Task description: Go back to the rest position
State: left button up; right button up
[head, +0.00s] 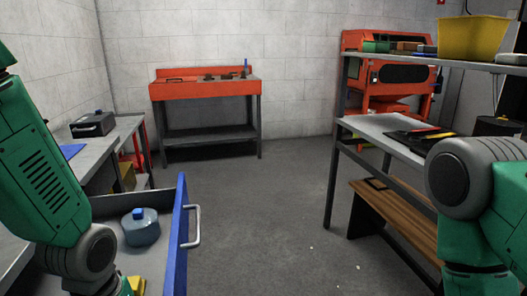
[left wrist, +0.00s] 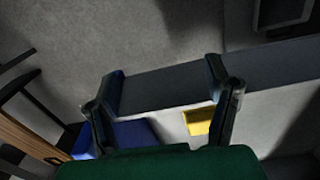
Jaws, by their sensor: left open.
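My left gripper (left wrist: 166,108) shows in the left wrist view with its two dark fingers spread wide. Nothing is held between them. Behind the fingers are a dark grey band, a pale surface, a small yellow block (left wrist: 198,121) and a blue area at lower left. In the head view my left arm comes down along the left edge, beside an open drawer; its gripper is not visible there. My right arm stands at the right edge in the head view, and its gripper is out of sight.
The open drawer has a blue front (head: 179,235) with a metal handle (head: 194,226); inside is a blue-capped jar (head: 141,230). A shelved bench (head: 380,128) stands right, with a yellow bin (head: 472,38) on top. An orange workbench (head: 203,90) stands at the back. The middle floor is clear.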

pick_arm(q)
jog(key=s+a+f+m+p, duration=0.2)
jog(key=s+a+f+p, duration=0.1)
jog(key=s+f, duration=1.1)
jog(key=shift+s+a+f+m+p, duration=0.3)
jog(key=shift+s+a+f+p, duration=0.1)
jog(key=shift+s+a, duration=0.25)
jog(key=shift+w+a, duration=0.1)
jog(key=shift+w, duration=0.05)
dwell(0.7)
